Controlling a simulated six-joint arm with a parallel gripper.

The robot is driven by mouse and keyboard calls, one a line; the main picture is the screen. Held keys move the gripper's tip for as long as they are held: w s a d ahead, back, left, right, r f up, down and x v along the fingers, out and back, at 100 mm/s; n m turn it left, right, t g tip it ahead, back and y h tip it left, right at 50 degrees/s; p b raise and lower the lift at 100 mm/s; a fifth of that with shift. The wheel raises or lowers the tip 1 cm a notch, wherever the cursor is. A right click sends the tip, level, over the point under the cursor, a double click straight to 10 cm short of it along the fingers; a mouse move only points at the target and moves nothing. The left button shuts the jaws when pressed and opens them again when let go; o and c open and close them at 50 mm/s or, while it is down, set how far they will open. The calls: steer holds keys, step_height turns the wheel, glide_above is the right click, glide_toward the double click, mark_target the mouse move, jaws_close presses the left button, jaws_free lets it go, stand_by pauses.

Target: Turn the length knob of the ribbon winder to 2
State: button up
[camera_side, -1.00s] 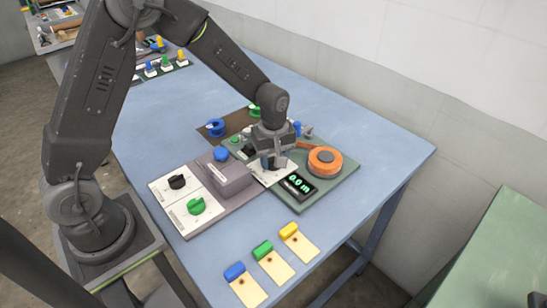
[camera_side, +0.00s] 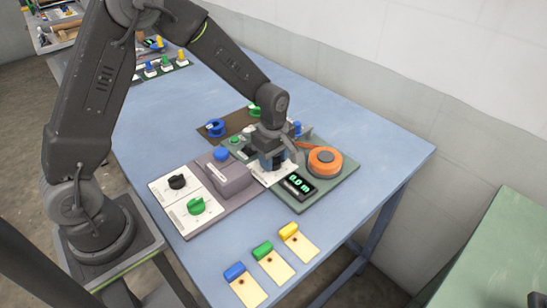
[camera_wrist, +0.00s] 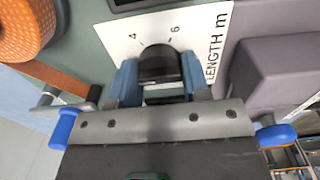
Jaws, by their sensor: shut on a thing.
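The ribbon winder (camera_side: 335,180) is a grey-green board with an orange ribbon reel (camera_side: 325,160) and a small black display (camera_side: 299,185) with green digits that look like 0.0 m. Its length knob (camera_wrist: 160,65) is black and stands on a white dial plate (camera_wrist: 205,30) marked LENGTH m. The numbers 4 and 6 show on the plate; the others are hidden. My gripper (camera_wrist: 158,82) is shut on the knob, with a blue fingertip on each side. It also shows over the plate in the side view (camera_side: 272,166). The knob's pointer is not clear.
Blue, green and yellow tagged pieces (camera_side: 272,262) lie in front. The table's right side is clear.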

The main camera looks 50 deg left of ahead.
steer(key=o, duration=0.9)
steer(key=shift+o, duration=0.2)
step_height(320, 180, up, 14)
